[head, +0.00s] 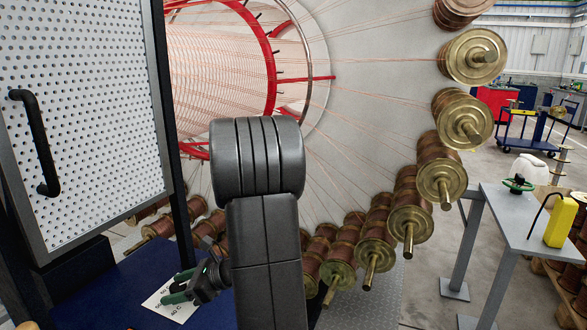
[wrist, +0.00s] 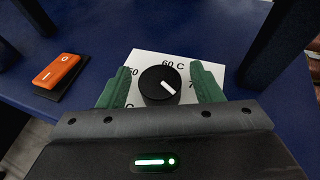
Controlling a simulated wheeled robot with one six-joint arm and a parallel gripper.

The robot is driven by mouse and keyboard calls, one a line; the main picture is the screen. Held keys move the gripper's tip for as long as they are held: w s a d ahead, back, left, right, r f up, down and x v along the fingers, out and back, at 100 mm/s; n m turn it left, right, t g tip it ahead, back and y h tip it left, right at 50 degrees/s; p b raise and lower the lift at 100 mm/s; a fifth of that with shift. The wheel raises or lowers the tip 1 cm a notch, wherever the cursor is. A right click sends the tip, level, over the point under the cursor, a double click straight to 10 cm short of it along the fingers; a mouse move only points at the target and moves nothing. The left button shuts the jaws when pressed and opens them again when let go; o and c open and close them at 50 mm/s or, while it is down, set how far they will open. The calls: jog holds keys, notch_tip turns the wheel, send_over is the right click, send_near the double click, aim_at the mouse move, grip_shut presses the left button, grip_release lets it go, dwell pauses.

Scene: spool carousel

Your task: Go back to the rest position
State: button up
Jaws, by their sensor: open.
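My gripper (head: 178,287) is low at the left of centre in the head view, over a blue surface (head: 100,295). In the wrist view my gripper (wrist: 160,70) is open, with one green finger on each side of a black round knob (wrist: 153,91). I cannot tell whether the fingers touch the knob. The knob has a white mark on its right part, slanting to the lower right. It sits on a white card (wrist: 148,58) with temperature labels, among them "60 C". The fingers hide part of the card, which also shows in the head view (head: 160,304).
An orange rocker switch (wrist: 56,71) lies left of the knob. A perforated cabinet door (head: 85,110) with a black handle (head: 37,143) stands close at left. A carousel with several brass-flanged spools (head: 465,122) fills the middle. A grey table (head: 525,215) stands at right.

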jog(key=n+g, duration=0.2)
jog(key=g, duration=0.1)
jog(key=shift+f+n, duration=0.1)
jog(key=shift+n, duration=0.2)
jog(key=v, duration=0.6)
jog(key=shift+d+r, duration=0.2)
jog(key=shift+r, duration=0.05)
